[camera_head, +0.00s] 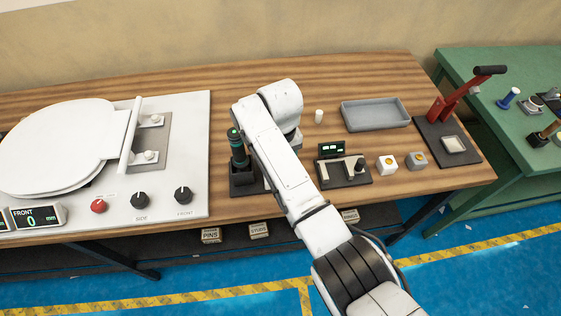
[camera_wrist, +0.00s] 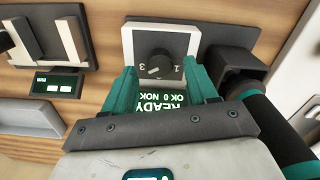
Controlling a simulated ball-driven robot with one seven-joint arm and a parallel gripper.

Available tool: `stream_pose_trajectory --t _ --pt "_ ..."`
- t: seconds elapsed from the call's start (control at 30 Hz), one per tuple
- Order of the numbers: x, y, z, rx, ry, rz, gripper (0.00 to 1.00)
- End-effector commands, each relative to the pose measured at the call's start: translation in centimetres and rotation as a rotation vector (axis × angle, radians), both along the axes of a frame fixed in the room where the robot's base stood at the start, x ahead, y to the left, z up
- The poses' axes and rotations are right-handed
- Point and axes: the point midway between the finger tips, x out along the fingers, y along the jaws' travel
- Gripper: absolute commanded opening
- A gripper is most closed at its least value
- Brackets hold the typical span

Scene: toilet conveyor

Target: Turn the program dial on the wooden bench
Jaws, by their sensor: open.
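The program dial (camera_wrist: 153,64) is a small round black knob on a white-framed panel (camera_wrist: 188,40) in the wrist view. The figures 3 and 1 show beside it, and its light pointer line lies slanted, its exact setting unclear. A lit display (camera_wrist: 163,107) reading READY, OK 0 NOK sits by the panel, partly covered by my gripper. My gripper (camera_wrist: 159,68) is open, with one teal finger on each side of the dial and gaps between. I cannot tell how high the fingertips are above the panel. In the head view my arm hides the dial and the gripper.
A black-and-green handled tool (camera_head: 238,149) stands in a dark holder close to my gripper. A small gauge station (camera_head: 344,170), grey tray (camera_head: 375,114), two button boxes and a red-lever press (camera_head: 455,103) stand right. The white toilet-seat panel (camera_head: 181,133) fills the left.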

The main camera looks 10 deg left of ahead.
Motion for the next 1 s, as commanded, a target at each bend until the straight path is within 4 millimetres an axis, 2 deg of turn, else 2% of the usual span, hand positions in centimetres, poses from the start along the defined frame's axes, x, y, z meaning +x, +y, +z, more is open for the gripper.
stream_pose_trajectory --t 0.3,0.5,0.67,1.0 --pt "0.1 0.1 6.0 0.003 -0.004 0.000 0.57" --pt "0.1 0.0 8.5 0.002 -0.003 0.000 0.57" --pt "0.0 0.0 9.1 0.001 -0.002 -0.001 0.57" --pt "0.0 0.0 9.1 0.001 -0.002 0.000 0.57"
